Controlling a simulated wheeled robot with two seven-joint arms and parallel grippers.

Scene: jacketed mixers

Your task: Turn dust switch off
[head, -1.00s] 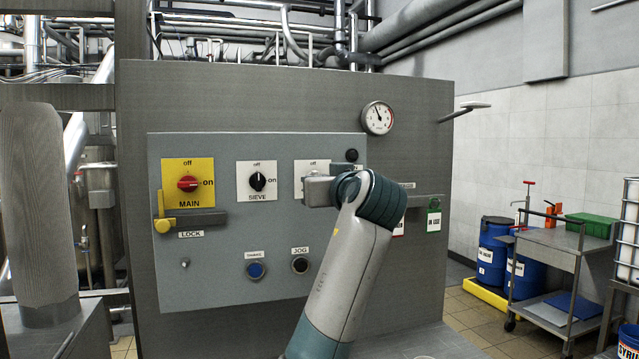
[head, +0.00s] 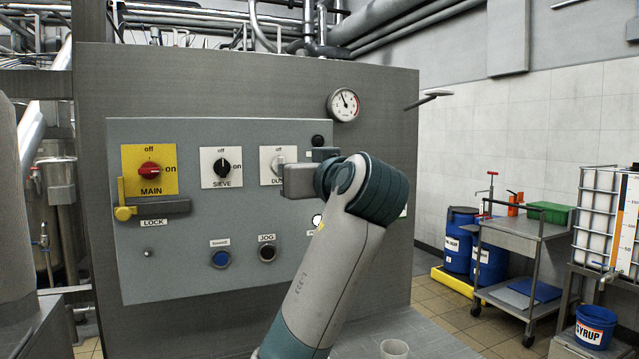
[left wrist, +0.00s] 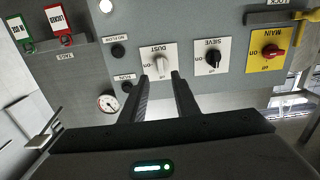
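The DUST switch has a white plate (head: 267,158) right of the SIEVE switch on the grey panel, its right part covered by my left gripper (head: 298,180) in the head view. The left wrist view looks upside down and shows the switch's pale grey knob (left wrist: 162,66). There the handle stands about along the off direction; its exact setting is hard to tell. The two fingers of my left gripper (left wrist: 161,80) are apart, one to each side of the knob's near end. Contact with the knob cannot be made out. My right gripper is not in view.
The SIEVE switch (head: 222,167) and the red MAIN switch (head: 150,170) with its yellow lock lever (head: 124,212) sit to the left. Blue (head: 220,259) and black JOG (head: 267,253) buttons are below. A gauge (head: 343,105) is above right. A cart (head: 522,240) stands right.

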